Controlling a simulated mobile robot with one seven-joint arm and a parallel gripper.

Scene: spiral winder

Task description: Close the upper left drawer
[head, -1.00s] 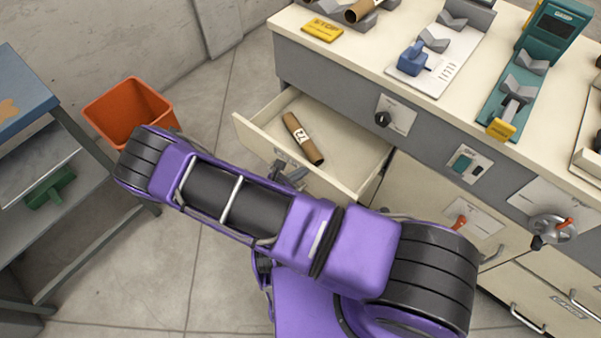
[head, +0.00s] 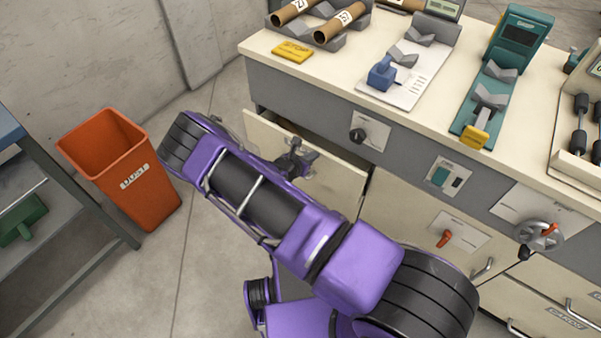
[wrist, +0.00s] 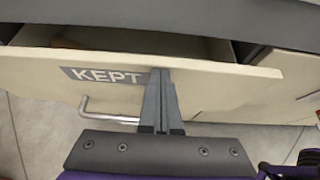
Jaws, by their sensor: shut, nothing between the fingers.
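The upper left drawer (head: 325,181) has a cream front and is partly open, with a dark gap showing behind its front panel. In the wrist view its front (wrist: 220,85) carries a "KEPT" label and a bent metal handle (wrist: 108,115). My gripper (wrist: 163,75) is shut and empty. Its fingertips are at the drawer front, just right of the label, and seem to touch it. In the head view my gripper (head: 297,158) is at the drawer front, partly behind my purple arm. The drawer's inside is mostly hidden.
An orange bin (head: 135,175) stands on the floor left of the cabinet. A blue-topped shelf unit (head: 75,205) is at the far left. The countertop (head: 345,78) holds cardboard tubes, a yellow stop block (head: 293,51) and several fixtures. Knobs and a crank (head: 540,236) stick out of the cabinet front.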

